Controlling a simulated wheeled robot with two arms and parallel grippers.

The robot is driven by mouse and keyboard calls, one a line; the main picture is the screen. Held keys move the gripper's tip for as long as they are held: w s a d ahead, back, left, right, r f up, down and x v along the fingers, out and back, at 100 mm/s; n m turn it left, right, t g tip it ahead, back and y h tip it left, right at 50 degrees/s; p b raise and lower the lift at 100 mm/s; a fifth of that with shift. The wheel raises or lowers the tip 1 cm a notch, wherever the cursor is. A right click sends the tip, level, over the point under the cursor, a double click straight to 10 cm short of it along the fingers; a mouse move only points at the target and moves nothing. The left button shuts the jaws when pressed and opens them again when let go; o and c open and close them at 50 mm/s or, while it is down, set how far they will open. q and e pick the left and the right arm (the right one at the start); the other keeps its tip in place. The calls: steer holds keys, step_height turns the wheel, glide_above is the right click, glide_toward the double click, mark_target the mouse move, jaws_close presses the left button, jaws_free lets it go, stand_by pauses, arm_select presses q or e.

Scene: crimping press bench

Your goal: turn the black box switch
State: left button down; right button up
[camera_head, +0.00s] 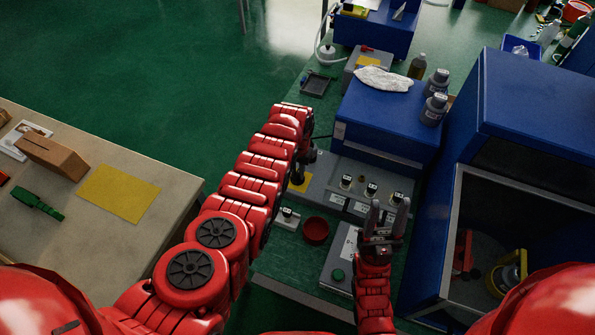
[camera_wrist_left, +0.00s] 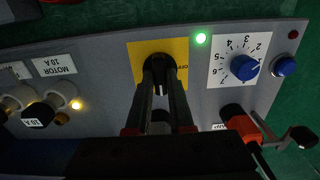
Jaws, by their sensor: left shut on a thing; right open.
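The black switch (camera_wrist_left: 161,49) sits on a yellow plate (camera_wrist_left: 136,48) marked OFF, on a grey control box (camera_wrist_left: 105,48). My left gripper (camera_wrist_left: 164,72) is shut on the black switch, with one finger on each side of its handle. The fingers hide part of the switch, so its exact angle is hard to read. In the head view the left arm covers the switch, and only a bit of the yellow plate (camera_head: 301,182) shows. My right gripper (camera_head: 384,217) is open and empty, pointing up above the bench beside a grey box with a green button.
A lit green lamp (camera_wrist_left: 200,38), a blue dial knob (camera_wrist_left: 245,66) and a blue button (camera_wrist_left: 286,66) sit beside the switch. A red bowl (camera_head: 316,231) stands near the bench front. A blue open cabinet (camera_head: 520,120) blocks the right side.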

arm_select(q)
steer(key=shift+n, duration=0.5)
steer(key=n, duration=0.8)
steer(key=shift+s+f+b, duration=0.1)
steer(key=shift+b, duration=0.3)
steer(key=n, duration=0.4)
steer(key=shift+n, duration=2.4)
steer(key=c, duration=0.8)
jaws_free()
